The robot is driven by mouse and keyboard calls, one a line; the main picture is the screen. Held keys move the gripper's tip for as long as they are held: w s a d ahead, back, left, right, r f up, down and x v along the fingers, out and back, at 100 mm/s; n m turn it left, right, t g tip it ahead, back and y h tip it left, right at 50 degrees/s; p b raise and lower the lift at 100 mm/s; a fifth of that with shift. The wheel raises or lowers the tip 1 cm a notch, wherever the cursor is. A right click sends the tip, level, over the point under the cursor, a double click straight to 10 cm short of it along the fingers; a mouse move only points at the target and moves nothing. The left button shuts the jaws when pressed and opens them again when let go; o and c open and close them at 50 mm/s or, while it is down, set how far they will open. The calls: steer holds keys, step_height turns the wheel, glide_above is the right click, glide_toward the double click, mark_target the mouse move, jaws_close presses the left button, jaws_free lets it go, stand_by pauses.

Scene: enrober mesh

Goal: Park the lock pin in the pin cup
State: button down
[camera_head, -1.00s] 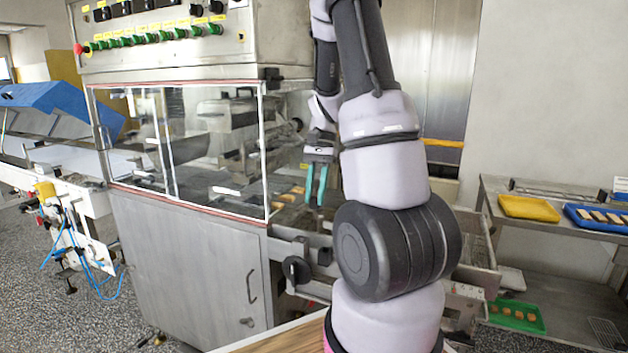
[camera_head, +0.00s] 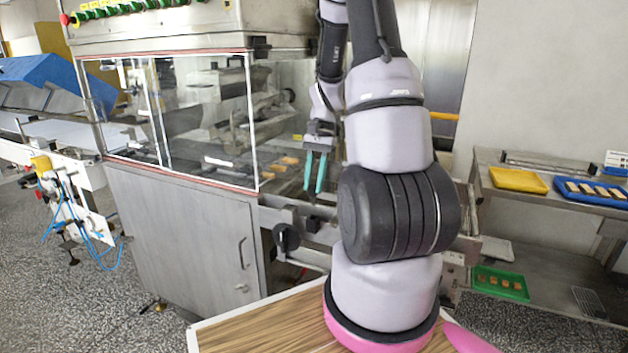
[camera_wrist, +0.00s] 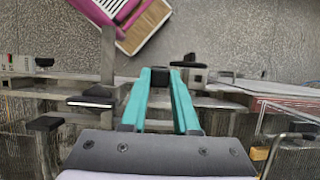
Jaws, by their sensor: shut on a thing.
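My gripper (camera_head: 314,188) hangs in front of the machine's open right end, with its two teal fingers pointing down. In the wrist view the fingertips (camera_wrist: 160,72) close on a small dark piece, which I take to be the lock pin (camera_wrist: 160,77). Most of the pin is hidden between the fingers. I cannot make out the pin in the head view. I cannot pick out the pin cup in either view.
The glazed machine (camera_head: 185,125) stands left of my arm, with a black knob (camera_head: 286,237) below its outlet. A side table at right holds a yellow tray (camera_head: 518,180) and a blue tray (camera_head: 590,193). A green tray (camera_head: 500,283) sits lower down.

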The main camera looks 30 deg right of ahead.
steer(key=shift+f, duration=2.8)
steer(key=shift+f, duration=0.55)
steer(key=c, duration=0.6)
jaws_free()
steer(key=shift+r, duration=0.1)
steer(key=v, duration=1)
steer(key=shift+w+d+r, duration=0.1)
steer(key=shift+d+r, duration=0.05)
steer(key=shift+r, duration=0.2)
steer(key=s+a+r+n+t+h, duration=0.1)
steer(key=s+a+r+t, duration=0.1)
steer(key=a+r, duration=0.35)
steer(key=s+a+r+n+t, duration=0.2)
steer(key=r, duration=0.6)
steer(key=s+a+r+n+t, duration=0.1)
steer(key=s+a+r+t, duration=0.1)
steer(key=s+r, duration=0.1)
steer(key=s+a+r+n+t, duration=0.1)
steer(key=s+a+r+t, duration=0.1)
steer(key=s+a+r, duration=0.1)
steer(key=s+a+r+n+t, duration=0.1)
steer(key=s+a+r+t, duration=0.1)
steer(key=s+r, duration=0.2)
steer(key=shift+s+a, duration=0.25)
steer(key=shift+s, duration=0.35)
